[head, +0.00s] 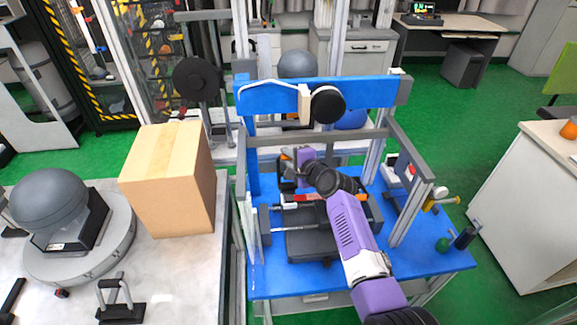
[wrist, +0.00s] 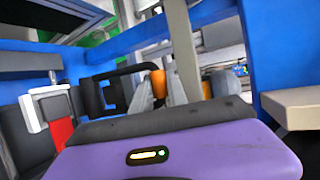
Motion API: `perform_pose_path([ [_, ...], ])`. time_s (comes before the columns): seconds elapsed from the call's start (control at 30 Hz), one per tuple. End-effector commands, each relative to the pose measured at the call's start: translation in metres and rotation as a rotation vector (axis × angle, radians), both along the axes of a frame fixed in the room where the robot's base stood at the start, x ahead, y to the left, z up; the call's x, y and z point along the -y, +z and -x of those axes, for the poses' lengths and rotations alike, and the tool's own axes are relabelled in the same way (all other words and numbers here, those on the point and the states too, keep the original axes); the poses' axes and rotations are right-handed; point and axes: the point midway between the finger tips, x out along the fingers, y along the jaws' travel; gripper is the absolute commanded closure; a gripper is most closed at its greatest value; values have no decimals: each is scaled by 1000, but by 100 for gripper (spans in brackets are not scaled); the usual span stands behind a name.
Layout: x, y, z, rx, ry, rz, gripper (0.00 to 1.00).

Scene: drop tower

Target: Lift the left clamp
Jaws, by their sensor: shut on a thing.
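In the head view my gripper (head: 294,172) reaches into the blue drop tower, low over its deck, and is partly hidden by my purple wrist. In the wrist view the grey fingers (wrist: 160,94) are closed around a small orange grip (wrist: 158,82), which I take to be the handle of the left clamp. A black bracket-like part (wrist: 116,90) stands just left of the fingers. Another orange piece (wrist: 206,88) shows just right of them. The clamp's lower part is hidden behind my gripper body, so I cannot tell whether it is raised.
A blue crossbeam (head: 375,92) and grey side rails (head: 405,150) frame the space around my arm. A dark block (head: 310,243) lies on the blue base (head: 400,258). A cardboard box (head: 168,185) stands on the left table. In the wrist view a red-and-white part (wrist: 58,122) is at left.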

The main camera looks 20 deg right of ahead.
Motion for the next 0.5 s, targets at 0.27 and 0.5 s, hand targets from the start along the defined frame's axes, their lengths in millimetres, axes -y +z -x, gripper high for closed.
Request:
perform_pose_path([
  [0.27,4,-6,-14,2,1,0,100],
  [0.5,5,-7,-18,1,1,0,100],
])
